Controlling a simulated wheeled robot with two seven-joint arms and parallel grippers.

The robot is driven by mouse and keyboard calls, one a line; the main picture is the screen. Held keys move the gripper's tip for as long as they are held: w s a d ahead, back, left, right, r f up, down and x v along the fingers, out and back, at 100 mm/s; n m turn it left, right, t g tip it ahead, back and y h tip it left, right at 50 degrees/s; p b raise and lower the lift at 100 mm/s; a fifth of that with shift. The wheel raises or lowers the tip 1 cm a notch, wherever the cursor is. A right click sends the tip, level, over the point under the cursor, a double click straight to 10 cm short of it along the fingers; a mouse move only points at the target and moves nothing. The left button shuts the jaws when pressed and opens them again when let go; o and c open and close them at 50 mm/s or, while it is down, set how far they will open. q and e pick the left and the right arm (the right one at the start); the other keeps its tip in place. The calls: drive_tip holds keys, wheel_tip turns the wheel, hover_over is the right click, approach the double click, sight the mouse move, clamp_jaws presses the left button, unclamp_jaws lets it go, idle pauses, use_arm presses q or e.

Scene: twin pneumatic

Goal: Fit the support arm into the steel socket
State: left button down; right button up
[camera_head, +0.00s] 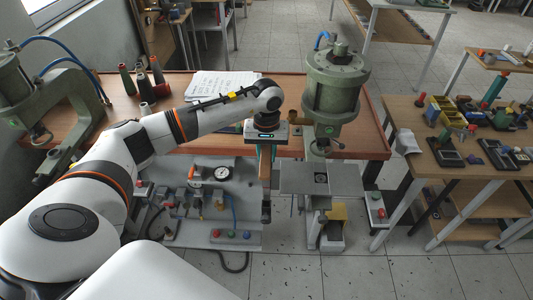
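My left gripper (265,152) comes in from the left, points down and hangs over the front edge of the bench. A narrow brown and dark bar (266,185), which looks like the support arm, hangs upright below its fingers, and the gripper appears shut on it. A flat steel plate (295,179) lies to the right of the bar, in front of the green press. A small dark square part (320,178) on the plate may be the steel socket; its opening is too small to make out. The bar and this part are apart. My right gripper is not in view.
The green press (334,88) stands right of my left gripper. A pneumatic panel with a gauge (222,174) lies left of the bar. A second green press (38,105) is at far left. A cluttered side table (465,170) is at right. Papers (222,84) lie behind my arm.

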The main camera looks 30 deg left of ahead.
use_arm(q)
drive_tip(key=b, duration=0.5)
approach(266, 187)
drive_tip(key=shift+w+a+f, duration=0.2)
drive_tip(key=shift+w+f, duration=0.25)
drive_tip(key=shift+b, duration=0.65)
idle(1.3)
drive_tip(key=shift+f+b, duration=4.55)
drive_tip(key=shift+f, duration=0.55)
drive_tip(key=c, duration=1)
unclamp_jaws()
drive_tip(key=shift+s+r, duration=0.1)
drive_tip(key=shift+s, duration=0.05)
drive_tip(key=shift+c, duration=0.2)
